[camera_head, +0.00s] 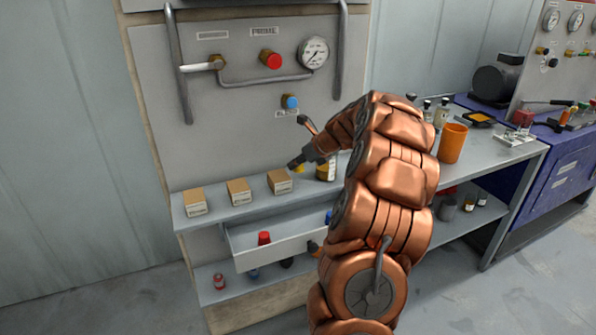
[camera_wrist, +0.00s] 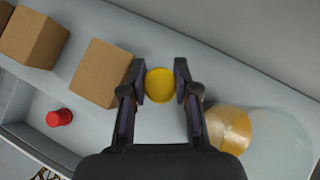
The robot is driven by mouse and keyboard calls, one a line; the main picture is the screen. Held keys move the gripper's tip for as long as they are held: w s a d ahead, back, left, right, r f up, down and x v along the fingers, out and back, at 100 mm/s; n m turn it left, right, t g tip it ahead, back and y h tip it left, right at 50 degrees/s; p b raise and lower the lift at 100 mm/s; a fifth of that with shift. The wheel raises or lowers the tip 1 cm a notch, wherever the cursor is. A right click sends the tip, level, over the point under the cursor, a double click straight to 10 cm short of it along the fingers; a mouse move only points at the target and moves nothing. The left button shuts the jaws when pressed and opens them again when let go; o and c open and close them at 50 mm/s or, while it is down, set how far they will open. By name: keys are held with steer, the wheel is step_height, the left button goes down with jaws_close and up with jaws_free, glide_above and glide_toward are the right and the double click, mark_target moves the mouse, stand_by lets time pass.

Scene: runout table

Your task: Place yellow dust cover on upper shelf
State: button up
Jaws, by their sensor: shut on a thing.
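The yellow dust cover (camera_wrist: 159,85) is a small round cap. It sits between the two fingertips of my gripper (camera_wrist: 160,82), which is shut on it. In the head view only a bit of the yellow cover (camera_head: 299,169) shows below my gripper (camera_head: 297,163). The grey upper shelf (camera_head: 219,211) runs along the panel, and my gripper is over it, just right of the nearest cardboard box. I cannot tell whether the cover touches the shelf. The shelf surface (camera_wrist: 130,32) also shows around the gripper in the wrist view.
Cardboard boxes (camera_head: 238,191) stand left of my gripper. An amber bottle (camera_head: 326,171) stands close on its right. An open drawer (camera_head: 285,244) with a red cap (camera_head: 264,238) juts out below. An orange cup (camera_head: 452,143) stands farther right.

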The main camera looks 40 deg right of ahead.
mark_target(303, 169)
steer(key=shift+f, duration=1.75)
steer(key=o, duration=0.5)
steer(key=shift+o, duration=0.2)
steer(key=v, duration=1.2)
steer(key=shift+b, duration=0.3)
